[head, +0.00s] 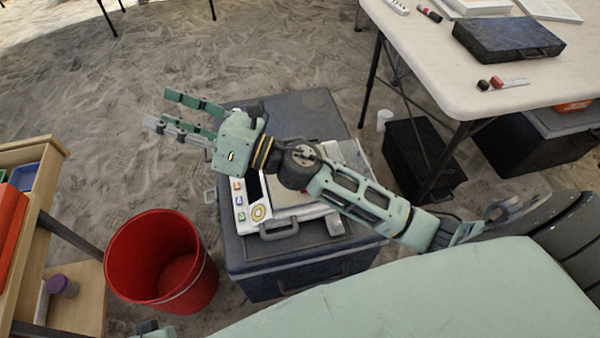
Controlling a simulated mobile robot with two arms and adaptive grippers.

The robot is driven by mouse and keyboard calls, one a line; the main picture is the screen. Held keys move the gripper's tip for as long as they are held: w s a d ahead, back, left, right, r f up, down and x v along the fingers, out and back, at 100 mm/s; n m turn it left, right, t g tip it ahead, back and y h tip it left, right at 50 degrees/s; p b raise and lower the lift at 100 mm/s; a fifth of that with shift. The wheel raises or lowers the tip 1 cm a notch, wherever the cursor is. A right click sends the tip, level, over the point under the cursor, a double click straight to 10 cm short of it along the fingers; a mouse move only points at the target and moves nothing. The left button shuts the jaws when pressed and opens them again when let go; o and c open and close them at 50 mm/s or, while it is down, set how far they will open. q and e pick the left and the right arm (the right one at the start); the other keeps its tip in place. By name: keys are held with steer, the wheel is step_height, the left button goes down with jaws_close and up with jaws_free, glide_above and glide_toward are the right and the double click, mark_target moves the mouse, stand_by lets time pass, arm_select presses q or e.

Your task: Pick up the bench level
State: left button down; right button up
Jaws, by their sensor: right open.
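I cannot make out a bench level for certain in the head view. My right gripper (160,109) is open, with its fingers spread toward the left and nothing between them. It is above the sand, past the left edge of a dark blue-grey crate (250,266). My right arm crosses over the crate and hides part of its top. A white item with coloured labels (240,207) and a grey handled item (279,229) lie on the crate, partly under my arm. My left gripper cannot be identified; only a small dark and green part shows at the bottom edge.
A red bucket (205,287) stands left of the crate, beside a wooden shelf (90,285). A white table (420,48) at upper right holds a black case (508,42) and markers. A black case (405,160) stands below it. Open sand lies at upper left.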

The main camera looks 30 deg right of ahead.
steer(key=s+a+f+n+g+h, duration=0.1)
steer(key=s+f+n+g+h, duration=0.1)
steer(key=f+n+g, duration=0.6)
steer(key=s+a+f+n+g+h, duration=0.1)
steer(key=s+f+n+g, duration=0.3)
steer(key=n, duration=0.8)
steer(key=w+d+f+n+h, duration=0.1)
steer(key=d+f+n+h, duration=0.1)
steer(key=d, duration=0.7)
steer(key=w+d+f+n+g+h+b, duration=0.1)
steer(key=w+d+f+n+h, duration=0.1)
steer(key=d+h, duration=0.4)
steer(key=w+d+f+n+g+h, duration=0.1)
steer(key=d+f+n+h, duration=0.3)
steer(key=d, duration=0.7)
steer(key=shift+w+d+f+h, duration=0.2)
steer(key=shift+d+f+h, duration=0.25)
steer(key=shift+f, duration=0.25)
step_height(320, 180, down, 7)
steer(key=shift+a+f+b, duration=0.1)
steer(key=shift+b, duration=0.5)
steer(key=shift+w+f, duration=0.1)
steer(key=shift+f, duration=0.05)
arm_select(q)
step_height(320, 180, down, 3)
arm_select(e)
steer(key=shift+c, duration=0.3)
